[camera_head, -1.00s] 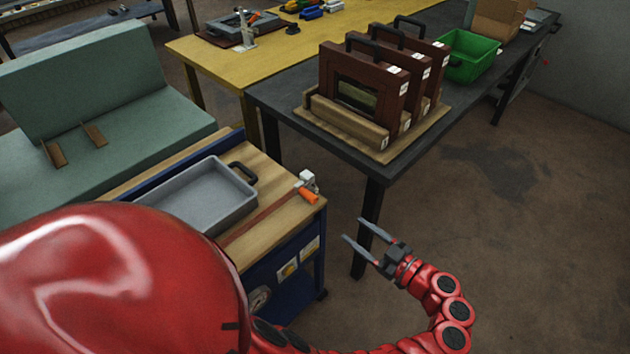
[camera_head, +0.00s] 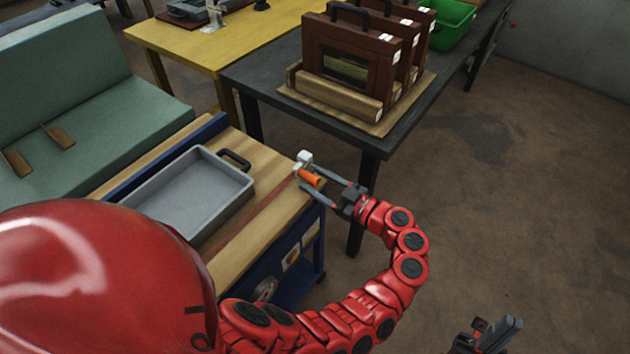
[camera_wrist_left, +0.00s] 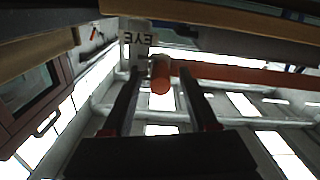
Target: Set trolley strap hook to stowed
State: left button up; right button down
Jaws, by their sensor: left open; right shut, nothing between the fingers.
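The trolley (camera_head: 262,205) has a wooden top with a flat red-brown strap (camera_head: 255,216) running along it. At the strap's far right end is the orange hook handle (camera_head: 311,178), beside a white block (camera_head: 304,158) at the trolley's corner. My left gripper (camera_head: 305,174) is open, its fingers on either side of the orange handle. In the left wrist view the orange handle (camera_wrist_left: 162,88) lies between the two fingers, near a pale block marked "EYE" (camera_wrist_left: 138,38); contact cannot be told. My right gripper (camera_head: 497,334) is shut and empty at the lower right, away from the trolley.
A grey tray (camera_head: 190,200) with a black handle sits on the trolley top. A dark table (camera_head: 262,78) behind holds brown framed cases (camera_head: 340,55) and a green bin (camera_head: 452,22). Open floor (camera_head: 500,220) lies to the right.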

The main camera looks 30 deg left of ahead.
pick_arm(q)
grip_shut()
dwell(1.3)
